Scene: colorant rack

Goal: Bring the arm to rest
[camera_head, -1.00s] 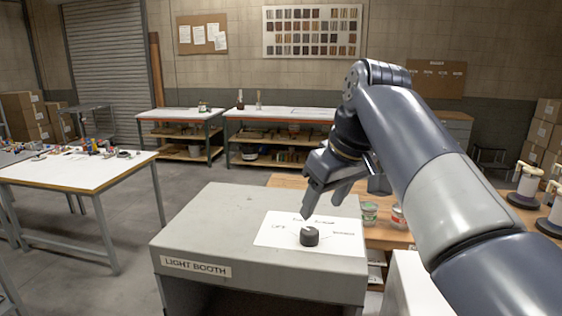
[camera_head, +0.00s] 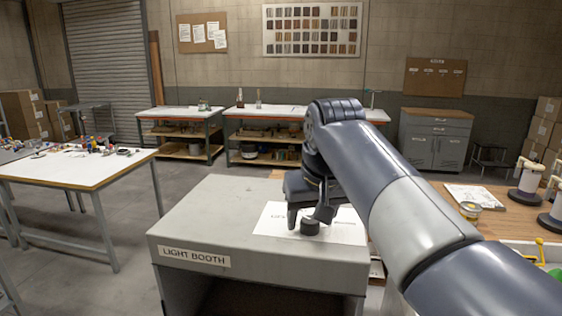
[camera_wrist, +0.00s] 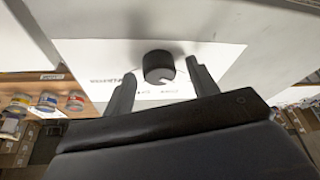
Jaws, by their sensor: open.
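My gripper (camera_head: 308,220) is over the top of the grey light booth (camera_head: 205,215), its fingers pointing down. In the wrist view my gripper (camera_wrist: 158,85) has its two fingers spread apart with nothing held between them. A small dark round cylinder (camera_head: 310,227) stands on a white printed sheet (camera_head: 346,228) on the booth top, close to the fingers in the head view. In the wrist view the cylinder (camera_wrist: 158,66) shows beyond the gap between the fingertips. I cannot tell whether a finger touches it. My arm partly hides the sheet.
A white worktable (camera_head: 75,168) with small items stands at left. A wooden bench (camera_head: 500,215) at right holds white dispensers (camera_head: 527,183), a small tin (camera_head: 470,210) and a sheet. Shelved benches (camera_head: 180,130) and a grey cabinet (camera_head: 434,140) stand along the back. Floor between is clear.

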